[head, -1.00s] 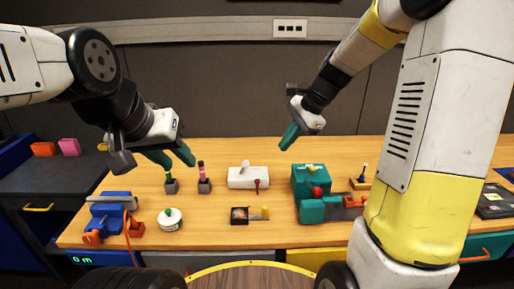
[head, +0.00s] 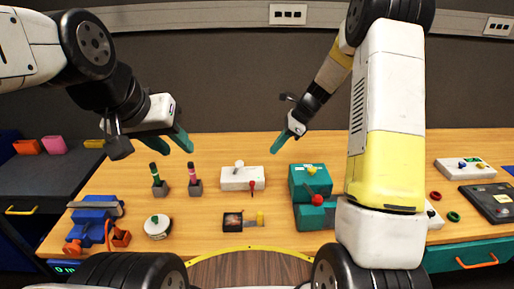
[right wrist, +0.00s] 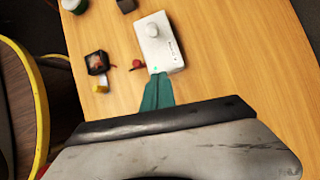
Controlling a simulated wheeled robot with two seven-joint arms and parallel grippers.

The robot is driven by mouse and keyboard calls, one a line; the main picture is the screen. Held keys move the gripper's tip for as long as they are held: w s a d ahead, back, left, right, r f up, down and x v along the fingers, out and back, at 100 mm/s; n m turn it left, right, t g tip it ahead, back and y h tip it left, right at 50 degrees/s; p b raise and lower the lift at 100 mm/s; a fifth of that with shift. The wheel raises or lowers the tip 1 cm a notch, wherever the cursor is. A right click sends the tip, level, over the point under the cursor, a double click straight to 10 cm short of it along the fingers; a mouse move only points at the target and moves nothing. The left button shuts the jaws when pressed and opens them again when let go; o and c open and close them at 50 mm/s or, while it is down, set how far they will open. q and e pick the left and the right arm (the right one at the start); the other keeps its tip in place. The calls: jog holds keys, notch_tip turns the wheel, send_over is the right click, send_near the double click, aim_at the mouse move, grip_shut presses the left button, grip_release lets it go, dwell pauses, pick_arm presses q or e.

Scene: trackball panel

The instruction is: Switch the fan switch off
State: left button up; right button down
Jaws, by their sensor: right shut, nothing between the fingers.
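No label reading "fan" is legible, so I cannot tell for sure which control is the fan switch. A white box (head: 242,183) with a white knob and a red lever (head: 252,187) at its front sits mid-table; it also shows in the right wrist view (right wrist: 168,52), with a small green light. A small dark box (head: 233,220) with a yellow part (head: 260,219) lies in front of it. My right gripper (head: 273,150) is shut and empty, above and behind the white box. My left gripper (head: 180,143) is open and empty above two dark blocks with upright handles.
A teal machine (head: 310,180) with a red knob stands right of the white box. A blue vise-like device (head: 92,220) and a round white tin (head: 157,226) are at the left. Another white box (head: 465,168) and a dark panel (head: 490,203) are at the right.

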send_near(250, 174)
jog(key=f, duration=0.2)
jog(key=a+f, duration=0.1)
jog(key=f, duration=0.1)
jog(key=shift+s+a+f, duration=0.1)
jog(key=shift+s+a, duration=0.05)
jog(key=shift+s, duration=0.1)
jog(key=a, duration=0.1)
jog(key=a+r, duration=0.1)
jog(key=a, duration=0.1)
jog(key=shift+w+r, duration=0.15)
jog(key=shift+w, duration=0.1)
jog(key=shift+w+a+r, duration=0.1)
jog(key=shift+a, duration=0.25)
jog(key=shift+a+r, duration=0.1)
jog(key=shift+a, duration=0.05)
